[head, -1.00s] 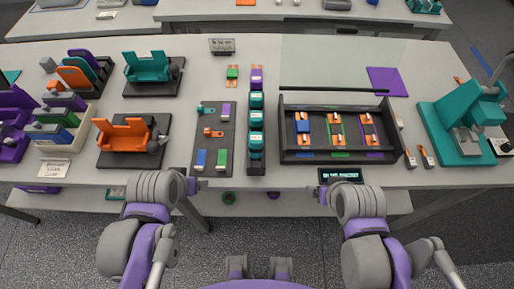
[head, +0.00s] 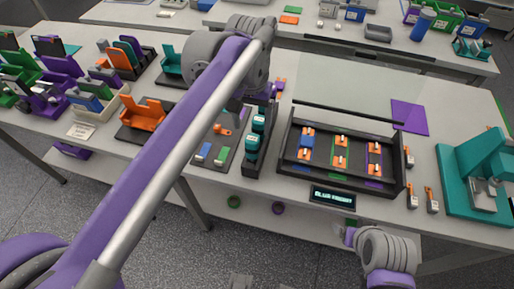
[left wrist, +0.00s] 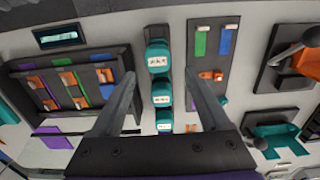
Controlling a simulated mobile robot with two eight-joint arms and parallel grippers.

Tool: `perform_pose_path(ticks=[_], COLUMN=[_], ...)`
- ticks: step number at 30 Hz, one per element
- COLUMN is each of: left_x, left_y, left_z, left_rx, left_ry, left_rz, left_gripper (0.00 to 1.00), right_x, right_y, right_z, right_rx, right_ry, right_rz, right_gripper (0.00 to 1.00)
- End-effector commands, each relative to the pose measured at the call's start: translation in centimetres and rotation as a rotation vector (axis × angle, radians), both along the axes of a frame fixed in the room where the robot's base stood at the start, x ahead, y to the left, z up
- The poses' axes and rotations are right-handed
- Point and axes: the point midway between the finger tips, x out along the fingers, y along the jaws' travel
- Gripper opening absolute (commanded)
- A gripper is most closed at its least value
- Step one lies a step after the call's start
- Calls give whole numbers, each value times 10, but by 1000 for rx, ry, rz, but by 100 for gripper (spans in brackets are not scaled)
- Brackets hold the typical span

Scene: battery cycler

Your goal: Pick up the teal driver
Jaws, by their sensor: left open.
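Several teal rounded pieces with white labels stand in a row in a narrow black rack; one is the teal piece nearest the display (left wrist: 158,55), and the head view also shows a teal piece (head: 258,123). I cannot tell which is the driver. My left gripper (left wrist: 160,75) is open and empty, its fingers on either side of the row in the wrist view. In the head view the left gripper (head: 236,106) is over the dark mat and rack, and the left arm hides part of both. Whether it touches a teal piece is unclear. My right arm's end (head: 350,237) is low, its fingers not distinguishable.
The dark mat (head: 232,133) beside the rack holds a blue block, a green block and an orange piece. A black tray (head: 285,165) with several orange-tipped parts stands on the other side. A dark display (head: 333,197) is at the table's front edge.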

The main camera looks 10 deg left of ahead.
Motion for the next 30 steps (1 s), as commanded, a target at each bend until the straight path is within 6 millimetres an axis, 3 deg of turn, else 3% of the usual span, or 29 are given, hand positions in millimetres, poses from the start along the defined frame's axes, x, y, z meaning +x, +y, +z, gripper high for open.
perform_pose_path(ticks=[3, 11, 19, 29, 30], left_x=[-1, -2, -5, -6, -6], left_y=[0, -1, -3, -3, -3], left_z=[-22, -43, -82, -89, -88], left_rx=[0, 0, 0, -1, -1], left_ry=[0, -1, -2, -2, -2], left_rz=[0, 0, 0, 0, 0], left_gripper=[79, 79, 79, 79, 72], right_x=[-1, -1, -2, -2, -2], right_y=[0, 0, 0, 0, 0], right_z=[-4, -4, -6, -6, -6], right_rx=[0, 0, 0, 0, 0], right_ry=[2, 2, 3, 3, 3], right_rz=[0, 0, 0, 0, 0], right_gripper=[83, 83, 83, 83, 83])
